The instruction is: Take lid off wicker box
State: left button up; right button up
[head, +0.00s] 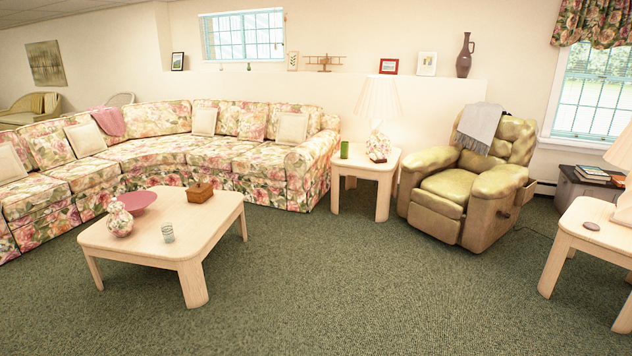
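A small brown wicker box (200,193) sits near the back right edge of the light wooden coffee table (130,240). Its lid (200,186) appears to be on, with a small knob-like bump on top. The box is small in the view, so its weave and lid edge are hard to make out. Neither of my grippers shows in the head view.
The coffee table also holds a pink bowl (138,202), a floral vase (119,220) and a glass (168,233). A floral sectional sofa (150,153) curves behind it. A side table (366,164) and green recliner (470,185) stand right. The carpet (340,280) in front is clear.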

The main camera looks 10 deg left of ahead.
aim_at(199, 187)
jog(key=i+j, duration=0.15)
jog(key=j, duration=0.25)
jog(key=i+j, duration=0.2)
jog(key=j, duration=0.2)
jog(key=i+j, duration=0.15)
jog(key=j, duration=0.25)
jog(key=i+j, duration=0.15)
jog(key=j, duration=0.25)
jog(key=i+j, duration=0.2)
jog(key=j, duration=0.2)
jog(key=i+j, duration=0.15)
jog(key=j, duration=0.25)
jog(key=i+j, duration=0.15)
jog(key=j, duration=0.25)
jog(key=i+j, duration=0.2)
jog(key=j, duration=0.2)
jog(key=i+j, duration=0.25)
jog(key=j, duration=0.2)
jog(key=i+j, duration=0.2)
jog(key=j, duration=0.2)
jog(key=i+j, duration=0.25)
jog(key=j, duration=0.2)
jog(key=i+j, duration=0.2)
jog(key=j, duration=0.2)
jog(key=i+j, duration=0.25)
jog(key=j, duration=0.2)
jog(key=i+j, duration=0.2)
jog(key=j, duration=0.2)
